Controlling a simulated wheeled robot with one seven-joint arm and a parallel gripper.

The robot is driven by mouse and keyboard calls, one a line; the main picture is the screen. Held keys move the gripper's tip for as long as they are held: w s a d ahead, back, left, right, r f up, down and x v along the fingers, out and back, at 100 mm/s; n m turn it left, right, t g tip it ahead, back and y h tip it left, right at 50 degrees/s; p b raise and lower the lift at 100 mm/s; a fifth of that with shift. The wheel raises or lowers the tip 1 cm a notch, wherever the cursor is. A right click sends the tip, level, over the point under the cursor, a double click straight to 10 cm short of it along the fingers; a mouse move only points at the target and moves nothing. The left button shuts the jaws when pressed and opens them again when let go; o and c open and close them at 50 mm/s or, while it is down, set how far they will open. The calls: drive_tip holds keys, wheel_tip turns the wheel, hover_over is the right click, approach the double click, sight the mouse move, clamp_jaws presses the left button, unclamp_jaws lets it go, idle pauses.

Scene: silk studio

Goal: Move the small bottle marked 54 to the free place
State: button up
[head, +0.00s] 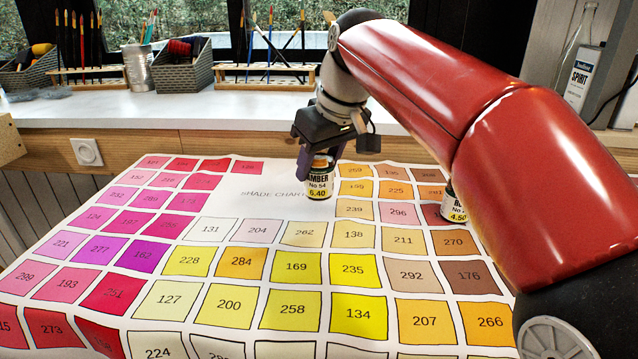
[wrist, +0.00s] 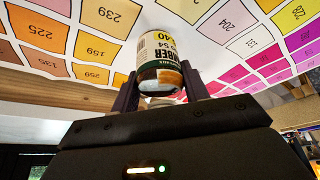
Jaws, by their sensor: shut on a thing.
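The small bottle marked 54 (head: 319,183) has a white and yellow label reading Amber, No 54, 6.40. My gripper (head: 319,160) is shut on it from above, near the top of the shade chart. The wrist view shows the bottle (wrist: 160,58) between the two fingers (wrist: 160,90). I cannot tell whether its base touches the chart. The shade chart (head: 272,211) is a large sheet of numbered colour squares with a blank white area around its title. A free place is not clearly marked in these views.
A second bottle labelled 4.50 (head: 455,208) stands on the chart at right, partly hidden by my arm. Behind the chart, a white sill (head: 150,110) carries baskets (head: 183,70), a brush tin (head: 138,68) and brush racks. A Spirit bottle (head: 580,75) stands at back right.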

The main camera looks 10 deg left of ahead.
sight(319, 179)
drive_tip(key=shift+f+b, duration=0.3)
drive_tip(key=shift+f, duration=1.35)
drive_tip(key=shift+f, duration=0.15)
drive_tip(key=o, duration=1)
drive_tip(key=shift+o, duration=0.2)
drive_tip(key=p+v, duration=0.2)
drive_tip(key=v, duration=1)
drive_tip(key=shift+r, duration=0.2)
